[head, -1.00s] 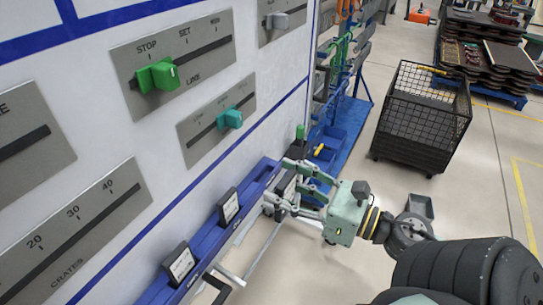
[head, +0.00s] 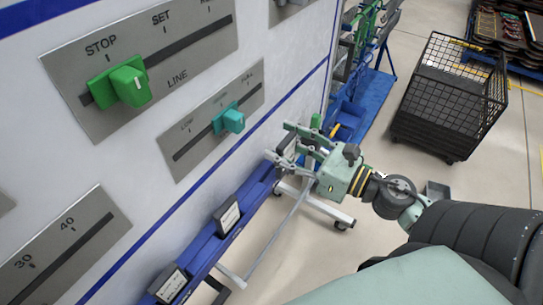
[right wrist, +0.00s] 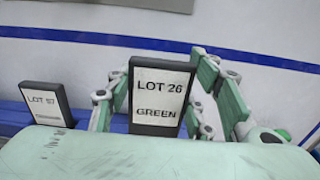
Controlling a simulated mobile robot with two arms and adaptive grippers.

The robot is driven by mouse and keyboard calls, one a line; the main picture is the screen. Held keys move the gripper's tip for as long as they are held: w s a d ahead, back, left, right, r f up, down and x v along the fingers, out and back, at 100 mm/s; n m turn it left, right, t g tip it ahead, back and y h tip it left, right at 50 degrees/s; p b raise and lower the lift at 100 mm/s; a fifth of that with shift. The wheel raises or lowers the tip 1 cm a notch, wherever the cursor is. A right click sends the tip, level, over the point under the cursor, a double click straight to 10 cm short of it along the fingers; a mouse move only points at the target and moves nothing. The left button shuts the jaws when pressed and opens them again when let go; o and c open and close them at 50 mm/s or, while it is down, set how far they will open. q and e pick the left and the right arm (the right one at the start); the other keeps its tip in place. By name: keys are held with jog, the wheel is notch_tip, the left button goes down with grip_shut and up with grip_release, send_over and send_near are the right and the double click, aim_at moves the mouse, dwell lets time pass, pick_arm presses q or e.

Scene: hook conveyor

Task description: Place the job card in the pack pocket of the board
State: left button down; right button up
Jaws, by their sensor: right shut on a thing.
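My right gripper (head: 279,146) is shut on a dark-framed job card reading LOT 26 GREEN. In the right wrist view the card (right wrist: 159,97) stands upright between the green fingers, its label facing the camera. Its lower end overlaps the blue rail; I cannot tell whether it touches. In the head view the card is mostly hidden by the fingers. The board (head: 225,45) is a white wall panel with grey slider plates. The pack pocket cannot be made out. My left gripper is not in view.
A blue rail (head: 258,190) runs along the board's foot. It holds a LOT 57 card (right wrist: 46,104) and another card (head: 170,285). The board carries a green slider knob (head: 127,85) and a teal knob (head: 229,121). A black mesh cart (head: 450,98) stands right on open floor.

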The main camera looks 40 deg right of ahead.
jog(key=w, duration=0.1)
jog(key=w+a+f, duration=0.1)
jog(key=w+f, duration=0.1)
jog(key=shift+w+a+f, duration=0.15)
jog(key=shift+w+a, duration=0.1)
jog(key=shift+w, duration=0.05)
notch_tip(320, 180, down, 3)
jog(key=shift+d+f, duration=0.1)
jog(key=shift+f, duration=0.4)
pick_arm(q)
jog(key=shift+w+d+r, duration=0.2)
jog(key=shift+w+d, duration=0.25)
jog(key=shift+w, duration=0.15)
